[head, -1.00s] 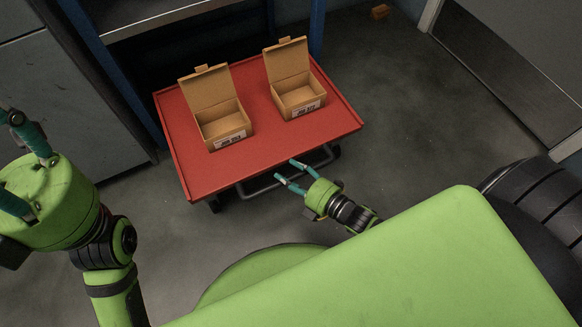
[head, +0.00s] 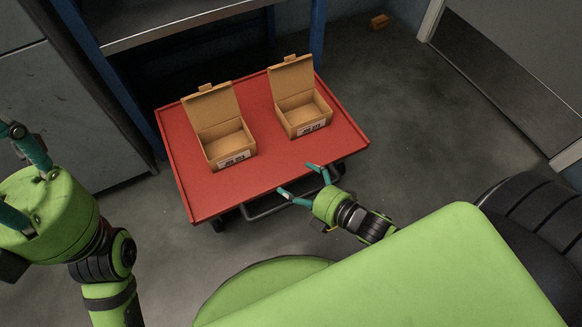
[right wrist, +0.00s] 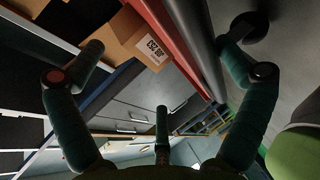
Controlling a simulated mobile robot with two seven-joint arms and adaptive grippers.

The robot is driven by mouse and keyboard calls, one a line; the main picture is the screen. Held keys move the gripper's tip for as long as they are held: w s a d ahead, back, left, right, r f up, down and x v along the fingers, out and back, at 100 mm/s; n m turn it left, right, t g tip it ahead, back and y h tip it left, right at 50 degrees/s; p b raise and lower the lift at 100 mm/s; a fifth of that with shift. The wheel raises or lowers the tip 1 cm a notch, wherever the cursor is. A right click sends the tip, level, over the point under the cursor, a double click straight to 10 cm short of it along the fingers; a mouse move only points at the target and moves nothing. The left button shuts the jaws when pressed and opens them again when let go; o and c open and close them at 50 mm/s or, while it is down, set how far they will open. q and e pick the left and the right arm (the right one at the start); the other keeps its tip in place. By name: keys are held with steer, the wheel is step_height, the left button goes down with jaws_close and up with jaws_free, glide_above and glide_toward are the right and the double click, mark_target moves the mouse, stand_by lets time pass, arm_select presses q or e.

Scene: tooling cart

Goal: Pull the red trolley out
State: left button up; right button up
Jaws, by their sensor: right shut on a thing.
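The red trolley (head: 262,172) has a flat red top and a grey bar handle (head: 262,211) under its near edge. Its far end is close to the blue-framed shelf. My right gripper (head: 298,181) is at the near edge, by the handle, and is shut on the handle. In the right wrist view the grey bar (right wrist: 202,42) and the red edge (right wrist: 172,35) run between the spread fingers; the exact contact is hard to see. My left gripper (head: 12,172) is open and empty at the far left, away from the trolley.
Two open cardboard boxes, one left (head: 229,145) and one right (head: 304,114), stand on the trolley top. The blue shelf frame (head: 100,75) stands behind, a grey cabinet (head: 60,110) at left.

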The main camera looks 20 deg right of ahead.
steer(key=shift+w+d+r, duration=0.1)
steer(key=shift+w+r, duration=0.05)
steer(key=shift+r, duration=0.5)
steer(key=shift+c, duration=1)
steer(key=shift+s+d+p, duration=0.15)
steer(key=shift+s+p, duration=0.2)
steer(key=shift+s, duration=0.05)
steer(key=shift+c, duration=1.3)
steer(key=shift+s+d+r, duration=0.15)
steer(key=shift+s+d, duration=0.1)
steer(key=shift+s, duration=0.25)
steer(key=s+d+p, duration=0.2)
steer(key=s+p, duration=0.1)
steer(key=s, duration=0.3)
steer(key=shift+d+r, duration=0.15)
steer(key=shift+r, duration=0.05)
